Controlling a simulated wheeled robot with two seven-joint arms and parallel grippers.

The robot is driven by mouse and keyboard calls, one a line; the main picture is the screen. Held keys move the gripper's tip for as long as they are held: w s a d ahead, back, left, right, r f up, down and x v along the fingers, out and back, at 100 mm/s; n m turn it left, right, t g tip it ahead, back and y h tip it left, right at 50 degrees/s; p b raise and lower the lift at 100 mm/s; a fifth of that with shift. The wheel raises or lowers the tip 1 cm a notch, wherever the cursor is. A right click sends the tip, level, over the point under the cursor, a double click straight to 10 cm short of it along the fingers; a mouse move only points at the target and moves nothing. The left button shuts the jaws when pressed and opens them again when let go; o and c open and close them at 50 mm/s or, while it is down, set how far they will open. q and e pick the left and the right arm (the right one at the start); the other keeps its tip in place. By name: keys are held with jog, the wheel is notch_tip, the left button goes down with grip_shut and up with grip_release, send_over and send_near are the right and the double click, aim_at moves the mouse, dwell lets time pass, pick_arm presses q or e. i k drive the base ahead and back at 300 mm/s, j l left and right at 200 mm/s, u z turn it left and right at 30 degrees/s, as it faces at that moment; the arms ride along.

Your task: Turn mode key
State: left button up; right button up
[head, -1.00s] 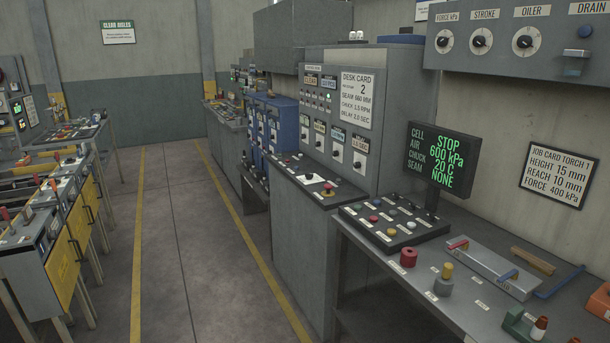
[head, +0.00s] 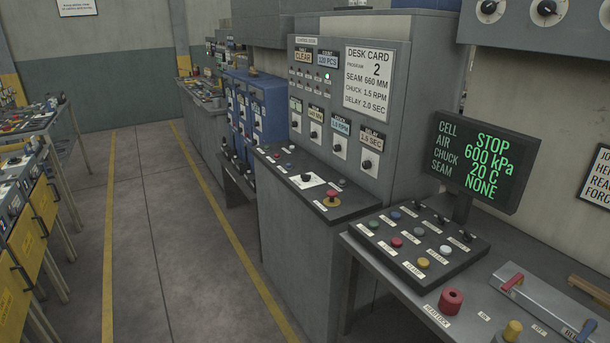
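The sloped black button panel (head: 415,248) stands on the grey bench at the lower right of the head view. It carries several coloured buttons and a row of small dark switches along its far edge, each with a white label. The dark switch at the right end of that row (head: 465,237) is near the monitor's post. The labels are too small to read surely, so I cannot tell which switch is the mode key. The monitor (head: 486,160) behind the panel reads CELL STOP, AIR 600 kPa, CHUCK 20 C, SEAM NONE. Neither gripper is in view.
A grey desk cabinet (head: 352,100) with dials, a green lamp and a desk card stands left of the bench. A red headlock knob (head: 451,301) and a plate with a red lever (head: 513,282) are in front. The floor aisle (head: 160,230) is clear.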

aim_at(306, 178)
jog(key=i+j+z, duration=0.15)
jog(key=i, duration=0.25)
jog(key=i+j+z, duration=0.15)
jog(key=i, duration=0.2)
jog(key=i+j+z, duration=0.1)
jog(key=i, duration=0.25)
